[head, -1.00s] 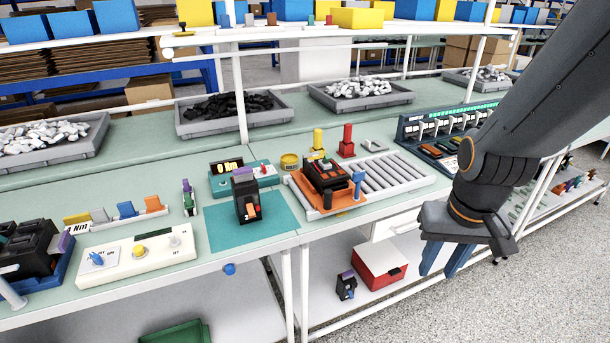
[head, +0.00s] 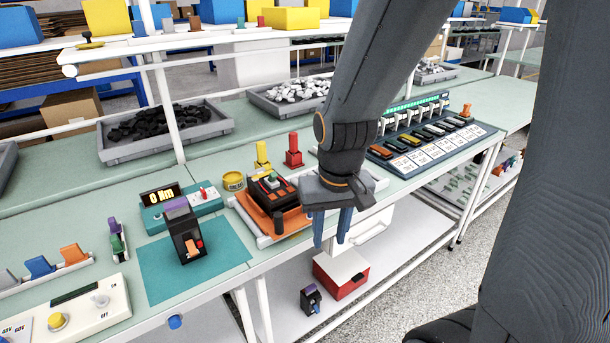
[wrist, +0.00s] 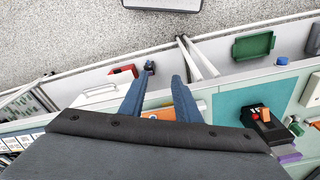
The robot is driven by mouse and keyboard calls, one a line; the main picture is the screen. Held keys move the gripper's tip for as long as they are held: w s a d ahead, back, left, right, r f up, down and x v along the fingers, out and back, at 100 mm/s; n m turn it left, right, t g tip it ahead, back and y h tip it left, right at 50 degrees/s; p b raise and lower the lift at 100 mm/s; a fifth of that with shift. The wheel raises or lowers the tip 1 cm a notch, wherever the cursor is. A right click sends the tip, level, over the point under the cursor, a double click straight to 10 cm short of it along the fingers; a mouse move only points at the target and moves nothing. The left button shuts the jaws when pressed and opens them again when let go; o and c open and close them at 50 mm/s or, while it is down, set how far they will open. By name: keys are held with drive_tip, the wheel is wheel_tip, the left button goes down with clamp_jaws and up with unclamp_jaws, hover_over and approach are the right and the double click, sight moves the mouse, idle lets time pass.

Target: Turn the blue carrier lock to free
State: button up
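The orange carrier (head: 287,224) sits on the roller track at the bench's front edge and bears a black breaker (head: 271,197) with orange and green parts. The blue carrier lock at its right side is hidden behind my gripper in the head view, and I cannot make it out in the wrist view. My gripper (head: 330,243) points down at the front edge, just right of the carrier, with its blue fingers apart and empty. In the wrist view my gripper (wrist: 158,78) shows a gap between its fingers, with part of the orange carrier (wrist: 158,114) behind them.
Red (head: 293,150) and yellow (head: 262,155) posts stand behind the carrier. A black breaker (head: 186,232) stands on the teal mat (head: 221,254) to the left. A breaker rack (head: 425,140) is at right. A red box (head: 341,279) sits on the lower shelf.

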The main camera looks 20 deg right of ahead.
drive_tip(key=w+r+m, duration=0.2)
drive_tip(key=w+m, duration=0.2)
drive_tip(key=w, duration=0.1)
drive_tip(key=w+d+r+m+g, duration=0.1)
drive_tip(key=w+r+m, duration=0.2)
drive_tip(key=w+m, duration=0.1)
drive_tip(key=w+r+m+b, duration=0.1)
drive_tip(key=w+r+m, duration=0.2)
drive_tip(key=w+m, duration=0.2)
drive_tip(key=shift+w+d+r, duration=0.1)
drive_tip(key=shift+w+r, duration=0.05)
drive_tip(key=shift+w, duration=0.3)
drive_tip(key=shift+w+d+r, duration=0.1)
drive_tip(key=shift+w, duration=0.35)
drive_tip(key=shift+f, duration=0.15)
drive_tip(key=shift+f+p, duration=0.8)
drive_tip(key=shift+f, duration=2.8)
clamp_jaws()
